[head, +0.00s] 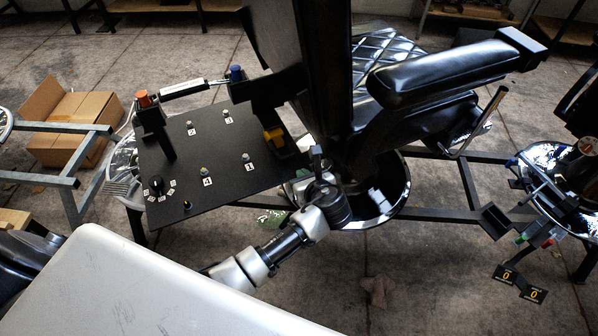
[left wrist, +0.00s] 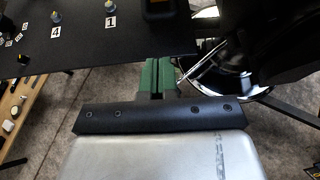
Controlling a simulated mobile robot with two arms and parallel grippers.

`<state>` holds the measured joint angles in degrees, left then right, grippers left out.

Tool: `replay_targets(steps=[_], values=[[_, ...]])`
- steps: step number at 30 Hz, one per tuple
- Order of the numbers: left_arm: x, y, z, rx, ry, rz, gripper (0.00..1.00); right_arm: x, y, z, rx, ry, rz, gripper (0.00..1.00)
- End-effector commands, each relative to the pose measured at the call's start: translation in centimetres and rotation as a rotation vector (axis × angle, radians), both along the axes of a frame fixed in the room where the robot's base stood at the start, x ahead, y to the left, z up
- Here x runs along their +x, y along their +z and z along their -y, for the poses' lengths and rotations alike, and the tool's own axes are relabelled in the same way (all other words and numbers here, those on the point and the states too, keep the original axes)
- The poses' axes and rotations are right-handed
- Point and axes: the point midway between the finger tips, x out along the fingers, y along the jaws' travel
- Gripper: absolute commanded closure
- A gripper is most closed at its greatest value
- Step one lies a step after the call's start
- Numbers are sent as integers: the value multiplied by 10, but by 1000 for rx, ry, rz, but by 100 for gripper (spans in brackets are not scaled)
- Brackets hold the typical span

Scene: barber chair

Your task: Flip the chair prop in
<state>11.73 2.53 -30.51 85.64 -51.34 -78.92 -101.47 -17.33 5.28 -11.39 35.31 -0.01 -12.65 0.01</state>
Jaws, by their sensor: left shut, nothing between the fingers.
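The black barber chair (head: 430,80) stands right of centre in the head view, with a padded armrest and a round chrome base (head: 392,200). A slim metal bar (head: 485,120) sticks out below the armrest. In the left wrist view, a shiny thin rod (left wrist: 203,60) shows beside the chrome base. I cannot tell which of these parts is the prop. My left gripper (head: 317,155) is at the chair's near left side, beside the black panel. Its green fingers (left wrist: 159,76) are shut and empty, left of the rod and apparently apart from it. My right gripper is not in view.
A black panel (head: 180,205) with numbered knobs, an orange button and a blue button lies just left of my left gripper. Dark frame beams (head: 435,215) run right to another stand (head: 560,180). A cardboard box (head: 75,120) sits left. Floor in front is mostly clear.

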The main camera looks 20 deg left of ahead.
Motion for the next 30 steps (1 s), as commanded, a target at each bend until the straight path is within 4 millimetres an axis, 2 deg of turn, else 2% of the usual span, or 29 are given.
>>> replay_targets(steps=[3, 6, 15, 25, 28, 30], values=[[-11, 7, 12, -1, -1, 1, 100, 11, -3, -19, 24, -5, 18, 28], [-16, 12, 17, -2, -1, 1, 100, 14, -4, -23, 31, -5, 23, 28], [-19, 15, 19, -1, 0, 0, 100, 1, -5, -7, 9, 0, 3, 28], [-19, 14, 18, -1, 0, 0, 100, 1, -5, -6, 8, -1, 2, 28], [-21, -2, 18, -29, 4, -5, 100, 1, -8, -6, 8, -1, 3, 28], [-25, -30, 16, -86, 14, -14, 100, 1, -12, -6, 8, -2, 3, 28]])
